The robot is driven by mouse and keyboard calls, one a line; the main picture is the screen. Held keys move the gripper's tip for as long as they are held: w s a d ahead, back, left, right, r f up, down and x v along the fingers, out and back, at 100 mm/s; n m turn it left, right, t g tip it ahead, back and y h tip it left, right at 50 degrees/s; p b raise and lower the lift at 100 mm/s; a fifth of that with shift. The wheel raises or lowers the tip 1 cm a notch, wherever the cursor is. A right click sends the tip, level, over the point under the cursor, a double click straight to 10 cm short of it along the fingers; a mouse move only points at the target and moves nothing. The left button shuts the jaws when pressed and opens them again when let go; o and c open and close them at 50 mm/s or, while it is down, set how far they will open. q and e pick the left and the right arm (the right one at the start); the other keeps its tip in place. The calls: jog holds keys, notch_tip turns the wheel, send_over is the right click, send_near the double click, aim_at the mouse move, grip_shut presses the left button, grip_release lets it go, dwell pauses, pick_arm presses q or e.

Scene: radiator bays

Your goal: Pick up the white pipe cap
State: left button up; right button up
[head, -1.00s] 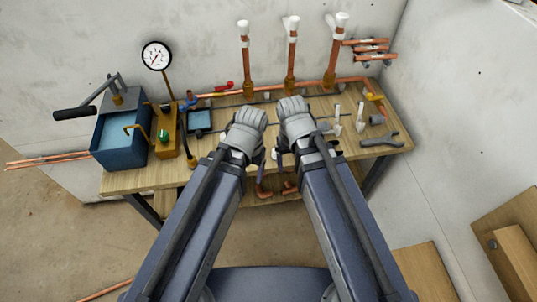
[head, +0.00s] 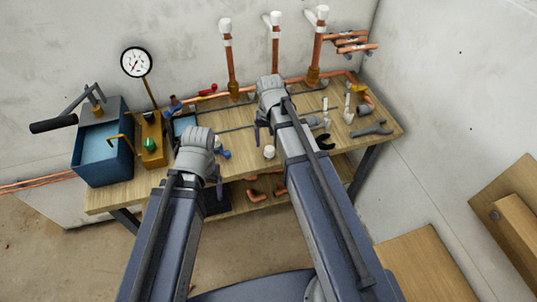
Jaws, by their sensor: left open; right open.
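A small white pipe cap (head: 269,152) stands on the wooden workbench, in the gap between my two arms. My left gripper (head: 198,150) is open, over the bench front to the left of the cap. My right gripper (head: 271,94) is open, farther back over the bench, beyond the cap. Neither gripper touches the cap. The fingers are mostly hidden behind the wrists. Other white fittings top the left (head: 225,25), middle (head: 274,18) and right (head: 322,13) upright copper pipes.
A blue tank (head: 103,152) with a pump handle and a pressure gauge (head: 137,62) stand at the left. A wrench (head: 372,129) and small fittings lie on the right of the bench (head: 245,196). Copper elbows lie on the shelf below.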

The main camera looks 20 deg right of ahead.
aim_at(269, 148)
jog(key=shift+f, duration=0.1)
notch_tip(269, 148, down, 5)
jog(key=b, duration=0.5)
jog(key=shift+f, duration=0.1)
jog(key=c, duration=1.1)
